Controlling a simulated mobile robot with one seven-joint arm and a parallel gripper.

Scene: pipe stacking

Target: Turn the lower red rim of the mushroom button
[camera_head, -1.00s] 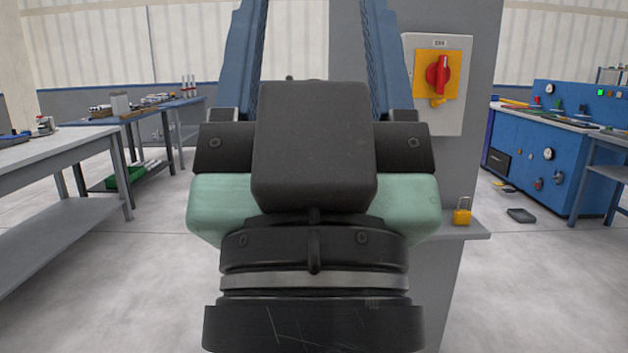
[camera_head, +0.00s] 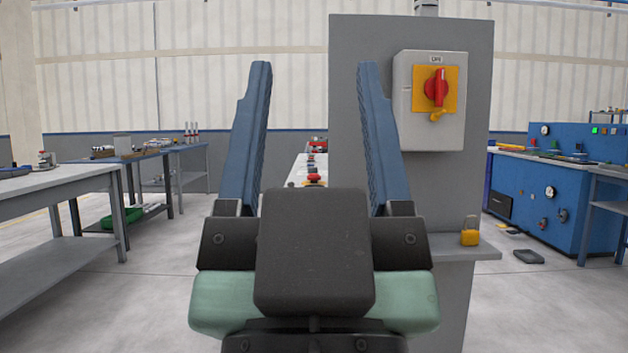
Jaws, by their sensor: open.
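My gripper (camera_head: 315,68) stands in the middle of the view, its two long blue fingers pointing up and away, wide apart with nothing between them. Through the gap, farther off, a small red-topped piece (camera_head: 315,179) shows on a pale narrow table (camera_head: 298,172). It may be the mushroom button, but it is too small to tell its lower rim. More small red pieces (camera_head: 318,141) show behind it. My gripper's dark body hides the near part of that table.
A grey cabinet (camera_head: 345,120) stands right behind the right finger. It carries a switch box (camera_head: 408,105) with a red handle (camera_head: 436,88) and a shelf (camera_head: 485,251) with a yellow padlock (camera_head: 470,237). Workbenches (camera_head: 60,185) stand left, a blue console (camera_head: 550,190) right.

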